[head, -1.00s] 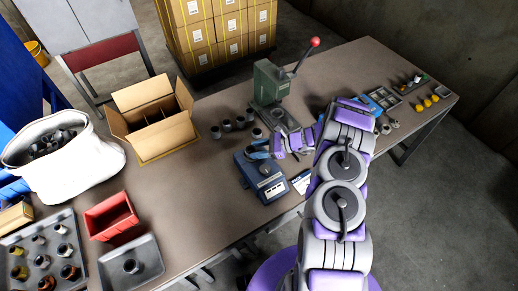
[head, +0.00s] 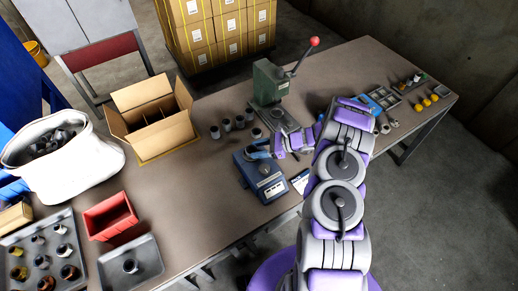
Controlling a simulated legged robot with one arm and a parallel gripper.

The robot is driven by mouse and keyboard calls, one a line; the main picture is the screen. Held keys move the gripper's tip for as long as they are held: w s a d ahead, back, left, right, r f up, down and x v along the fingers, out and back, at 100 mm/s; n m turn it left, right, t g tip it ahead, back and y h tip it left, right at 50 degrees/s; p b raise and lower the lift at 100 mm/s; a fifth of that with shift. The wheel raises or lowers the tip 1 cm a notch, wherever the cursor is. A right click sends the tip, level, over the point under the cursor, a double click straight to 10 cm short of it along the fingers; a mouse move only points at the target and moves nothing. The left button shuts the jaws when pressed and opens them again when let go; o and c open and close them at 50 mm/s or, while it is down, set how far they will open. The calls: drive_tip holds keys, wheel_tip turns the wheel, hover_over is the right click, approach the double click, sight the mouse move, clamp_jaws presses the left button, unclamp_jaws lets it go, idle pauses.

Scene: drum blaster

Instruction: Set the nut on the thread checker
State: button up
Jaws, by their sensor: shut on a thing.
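The thread checker appears to be the blue-grey box device (head: 262,178) with a label on its front, near the table's front edge at the middle. My gripper (head: 270,149) reaches in from the right, just above the back of this device. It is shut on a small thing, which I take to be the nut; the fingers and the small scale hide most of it. I cannot tell whether it touches the device.
A green press (head: 270,85) with a red-knobbed lever stands behind my gripper. Several grey cylinders (head: 227,125) stand left of it. An open cardboard box (head: 152,115), a red bin (head: 110,216) and a grey tray (head: 131,264) lie further left. The table (head: 190,195) between is clear.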

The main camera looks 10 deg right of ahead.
drive_tip(key=shift+f, duration=0.5)
idle(0.5)
drive_tip(key=o, duration=0.9)
drive_tip(key=shift+p+v, duration=1.7)
drive_tip(key=shift+v, duration=3.85)
